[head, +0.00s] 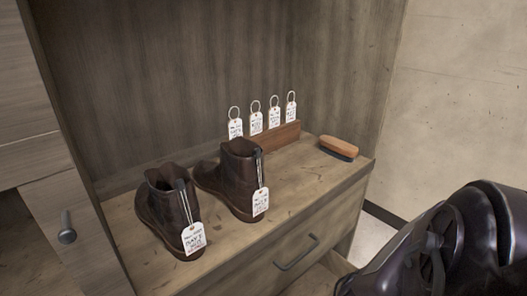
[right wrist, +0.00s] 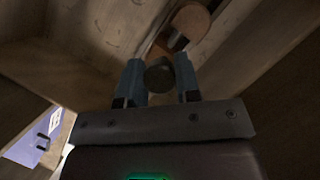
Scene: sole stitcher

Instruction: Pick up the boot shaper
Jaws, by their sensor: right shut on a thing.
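In the right wrist view my right gripper (right wrist: 159,64) is shut on the dark round knob of what looks like the boot shaper (right wrist: 193,20). Orange-brown wooden parts of it show beyond the fingertips, near the top of the picture. Part of it is hidden by the knob and fingers. In the head view my right arm fills the lower right corner, and its gripper and the boot shaper are out of sight. My left gripper is in neither view.
Two brown boots, a left one (head: 166,209) and a right one (head: 238,178), stand tagged on the wooden cabinet top (head: 295,190). Behind them are a wooden block (head: 281,136) with several ringed tags and a brush (head: 338,147). A drawer front with a handle (head: 297,253) is below.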

